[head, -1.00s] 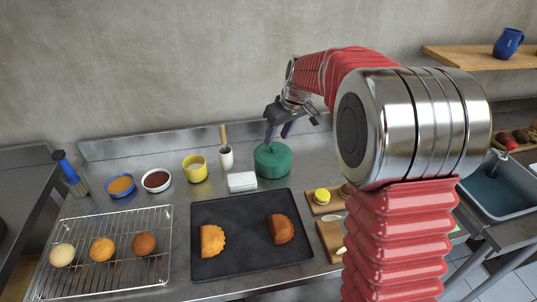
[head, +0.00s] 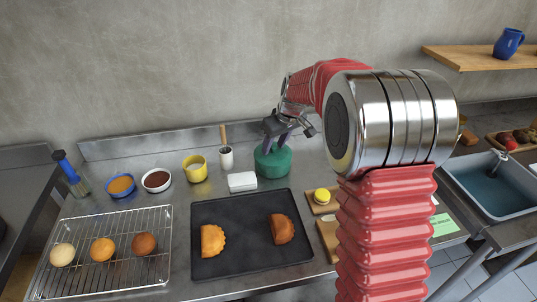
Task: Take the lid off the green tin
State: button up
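The green tin (head: 273,166) stands on the steel worktop, behind the dark baking tray, in the head view. It is round, and its top is partly hidden by my gripper, so I cannot make out the lid's edge or any knob. My gripper (head: 276,146) points down just over the tin's top. Its two dark fingers are apart with a gap between them, so it looks open. I cannot tell whether the fingertips touch the lid.
A white block (head: 242,182) and a white pot with a wooden handle (head: 226,157) stand close left of the tin. A yellow cup (head: 195,170) is farther left. The dark tray (head: 240,234) with two pastries lies in front. My arm covers the right side.

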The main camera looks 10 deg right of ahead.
aim_at(274, 148)
jog(key=shift+c, duration=0.5)
grip_shut()
jog(key=shift+r, duration=0.1)
notch_tip(274, 148, up, 10)
dwell(0.6)
dwell(0.4)
